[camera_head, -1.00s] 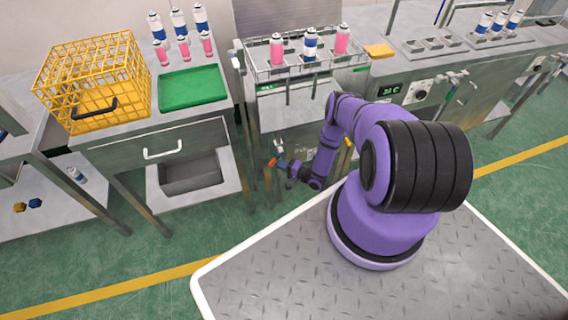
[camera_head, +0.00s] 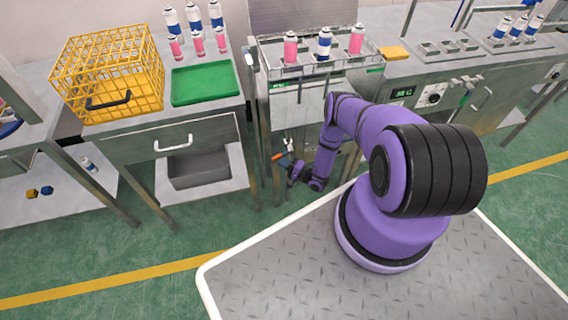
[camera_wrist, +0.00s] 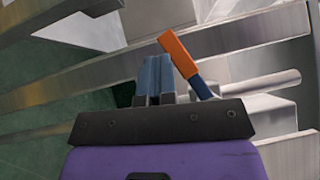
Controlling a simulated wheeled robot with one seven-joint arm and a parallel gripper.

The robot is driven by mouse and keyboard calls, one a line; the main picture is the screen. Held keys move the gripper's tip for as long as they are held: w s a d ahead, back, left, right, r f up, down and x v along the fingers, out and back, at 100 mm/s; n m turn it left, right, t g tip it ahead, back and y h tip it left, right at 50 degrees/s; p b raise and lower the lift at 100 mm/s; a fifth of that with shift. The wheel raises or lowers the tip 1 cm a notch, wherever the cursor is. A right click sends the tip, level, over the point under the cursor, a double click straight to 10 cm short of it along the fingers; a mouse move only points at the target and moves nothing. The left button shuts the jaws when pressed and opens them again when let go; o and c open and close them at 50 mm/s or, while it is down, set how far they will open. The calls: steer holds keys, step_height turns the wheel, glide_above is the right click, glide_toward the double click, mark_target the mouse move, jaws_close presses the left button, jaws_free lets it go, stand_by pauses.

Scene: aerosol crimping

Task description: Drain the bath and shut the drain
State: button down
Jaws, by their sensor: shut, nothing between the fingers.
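The steel water bath (camera_head: 375,66) stands at the back centre, with a wire rack of pink and blue-white cans on top. Below its left side is the drain lever, with an orange grip (camera_head: 278,156). In the wrist view the orange grip (camera_wrist: 178,52) slants up-left from a blue stem (camera_wrist: 201,87), close to a pale pipe (camera_wrist: 265,84). My gripper (camera_head: 287,163) is low in front of the bath beside the lever. Its blue-grey fingers (camera_wrist: 155,75) are together and empty, just left of the lever. Whether they touch it is unclear. The drain outlet and water level are not clearly visible.
Steel legs (camera_head: 275,190) stand close to my gripper. To the left, a bench carries a yellow crate (camera_head: 108,75), a green tray (camera_head: 202,83) and several cans. A bath control panel (camera_head: 404,92) lies to the right. Green floor (camera_head: 150,235) is open at the front left.

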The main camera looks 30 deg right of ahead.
steer(key=shift+r, duration=0.15)
stand_by(0.4)
steer(key=r, duration=0.3)
steer(key=shift+s, duration=0.3)
steer(key=s+a+r, duration=0.1)
steer(key=s+a, duration=0.2)
steer(key=s, duration=1.2)
steer(key=shift+r, duration=0.35)
steer(key=shift+s+a, duration=0.1)
steer(key=shift+s, duration=0.05)
